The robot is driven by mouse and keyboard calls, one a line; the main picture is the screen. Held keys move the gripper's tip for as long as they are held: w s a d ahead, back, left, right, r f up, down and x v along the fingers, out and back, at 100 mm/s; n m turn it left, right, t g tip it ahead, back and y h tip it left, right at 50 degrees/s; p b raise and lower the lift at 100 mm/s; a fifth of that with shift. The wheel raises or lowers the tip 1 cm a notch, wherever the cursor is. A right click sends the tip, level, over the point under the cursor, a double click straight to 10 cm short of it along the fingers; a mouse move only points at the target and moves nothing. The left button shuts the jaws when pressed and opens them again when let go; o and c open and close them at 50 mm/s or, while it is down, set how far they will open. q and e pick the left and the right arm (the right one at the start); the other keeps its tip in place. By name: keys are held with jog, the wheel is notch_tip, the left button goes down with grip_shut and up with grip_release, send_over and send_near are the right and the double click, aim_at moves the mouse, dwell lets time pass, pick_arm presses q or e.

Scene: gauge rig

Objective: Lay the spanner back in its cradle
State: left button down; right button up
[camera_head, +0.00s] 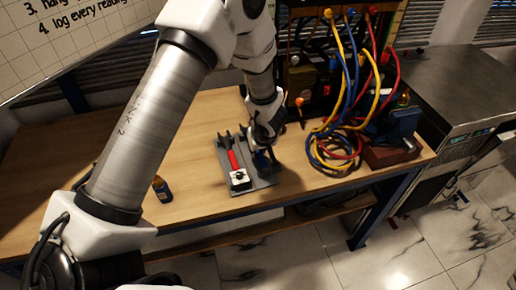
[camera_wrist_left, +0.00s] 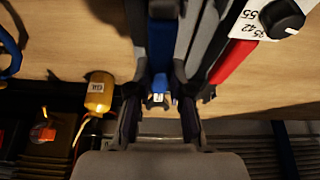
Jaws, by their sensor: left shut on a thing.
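The cradle (camera_head: 262,186) is a dark grey tray with upright posts, lying on the wooden bench near its front edge. My left gripper (camera_head: 262,146) reaches down over the cradle's right part. It is shut on a blue-handled tool, seemingly the spanner (camera_head: 263,161). In the left wrist view, the spanner's blue handle (camera_wrist_left: 161,45) lies between my fingers (camera_wrist_left: 160,108), with grey cradle parts close on both sides. The fingers hide much of it; I cannot tell whether it touches the cradle. My right gripper is not in view.
A red-handled tool (camera_head: 233,160) with a white dial block (camera_head: 239,180) lies in the cradle's left part. Coiled cables (camera_head: 333,150) and a blue vice (camera_head: 402,124) are at the right. The bench's left side is mostly clear.

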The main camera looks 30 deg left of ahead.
pick_arm(q)
jog(key=shift+f+b, duration=0.35)
jog(key=shift+f, duration=0.4)
jog(key=c, duration=1)
grip_release()
jog(key=v, duration=1.2)
